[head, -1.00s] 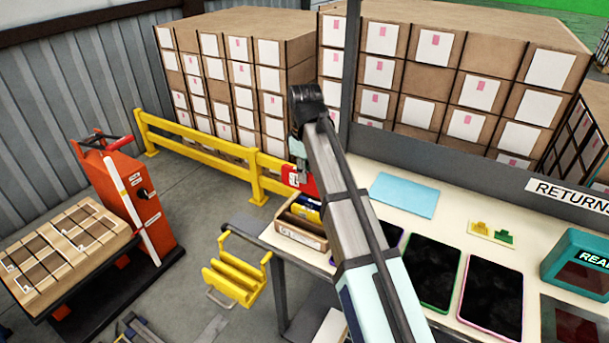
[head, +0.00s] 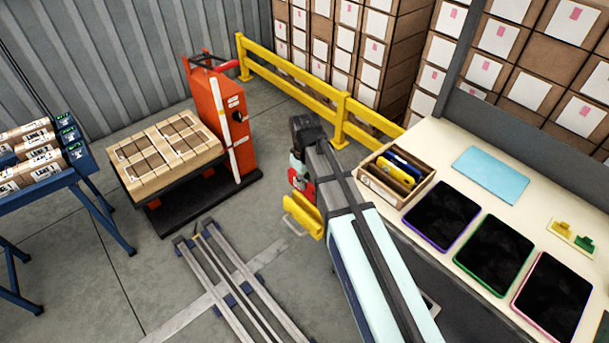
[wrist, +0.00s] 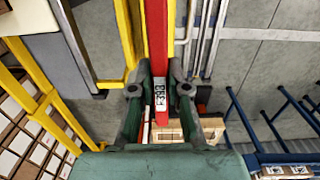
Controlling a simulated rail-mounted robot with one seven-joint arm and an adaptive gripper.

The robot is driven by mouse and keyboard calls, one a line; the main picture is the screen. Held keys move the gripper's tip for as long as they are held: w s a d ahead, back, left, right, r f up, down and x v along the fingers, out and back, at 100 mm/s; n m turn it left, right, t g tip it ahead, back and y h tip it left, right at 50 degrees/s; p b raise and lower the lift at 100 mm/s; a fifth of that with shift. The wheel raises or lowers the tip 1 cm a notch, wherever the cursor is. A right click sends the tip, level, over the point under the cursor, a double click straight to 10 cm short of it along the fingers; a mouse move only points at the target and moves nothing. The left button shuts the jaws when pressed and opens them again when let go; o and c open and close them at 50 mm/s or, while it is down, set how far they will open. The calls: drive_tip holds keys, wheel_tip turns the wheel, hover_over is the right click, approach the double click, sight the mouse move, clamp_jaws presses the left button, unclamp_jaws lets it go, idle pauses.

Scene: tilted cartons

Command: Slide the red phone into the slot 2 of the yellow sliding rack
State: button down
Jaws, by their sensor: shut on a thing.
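My gripper (wrist: 158,98) is shut on the red phone (wrist: 157,45), which is seen edge-on between the fingers in the wrist view with a white label on its near end. In the head view the red phone (head: 307,190) shows just above the yellow sliding rack (head: 301,212). The rack is beside the table's left end, and my arm hides its right part. In the wrist view yellow rack parts (wrist: 124,32) lie on both sides of the phone. I cannot tell which slot the phone lines up with, or whether it is inside one.
A wooden box (head: 378,191) with yellow and blue phones stands on the table (head: 440,150), near several tablets (head: 443,215). A yellow guard rail (head: 290,70) runs behind. An orange stacker (head: 222,110) with cartons and a metal floor frame (head: 235,275) stand left.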

sight(306, 195)
drive_tip(key=shift+d+f, duration=0.1)
drive_tip(key=shift+d, duration=0.1)
drive_tip(key=shift+f, duration=0.2)
drive_tip(key=shift+f+b, duration=2.55)
drive_tip(key=shift+f, duration=0.75)
drive_tip(key=shift+f+b, duration=0.85)
drive_tip(key=shift+f, duration=1.25)
drive_tip(key=shift+f, duration=0.3)
drive_tip(key=c, duration=1.1)
unclamp_jaws()
